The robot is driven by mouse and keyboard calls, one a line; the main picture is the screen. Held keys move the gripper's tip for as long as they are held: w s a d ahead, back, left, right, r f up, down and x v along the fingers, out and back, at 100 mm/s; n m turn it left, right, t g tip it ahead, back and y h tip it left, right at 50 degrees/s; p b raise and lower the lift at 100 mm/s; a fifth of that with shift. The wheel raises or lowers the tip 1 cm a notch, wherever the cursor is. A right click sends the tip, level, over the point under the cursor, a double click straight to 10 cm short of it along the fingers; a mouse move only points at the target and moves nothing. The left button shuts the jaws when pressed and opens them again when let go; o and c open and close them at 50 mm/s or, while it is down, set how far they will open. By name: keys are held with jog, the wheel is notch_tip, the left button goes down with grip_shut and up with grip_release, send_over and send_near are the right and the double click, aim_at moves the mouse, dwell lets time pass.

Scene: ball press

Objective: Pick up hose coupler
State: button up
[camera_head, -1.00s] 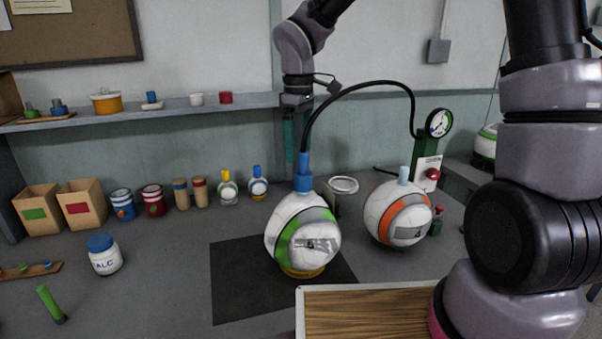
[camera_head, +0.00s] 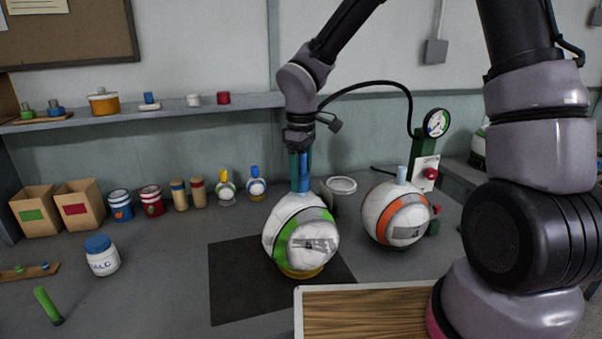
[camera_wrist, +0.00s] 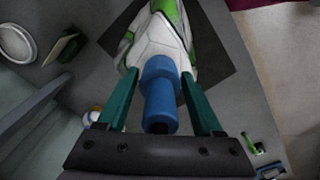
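The blue hose coupler (camera_head: 304,182) stands upright on top of the white ball with the green stripe (camera_head: 287,236). The black hose (camera_head: 372,85) leads toward it, and its lower end is hidden behind my arm. My gripper (camera_head: 300,172) points down over the coupler in the head view. In the wrist view, the coupler (camera_wrist: 160,88) lies between the two teal fingers of my gripper (camera_wrist: 160,73). The fingers are open around it, with narrow gaps visible on both sides.
A white ball with an orange stripe (camera_head: 393,215) and a green gauge stand (camera_head: 426,155) are to the right. A wooden board (camera_head: 365,315) lies in front. Boxes, jars and bottles line the back left. A dark mat (camera_head: 232,290) lies under the ball.

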grip_shut()
jog(key=shift+r, duration=0.1)
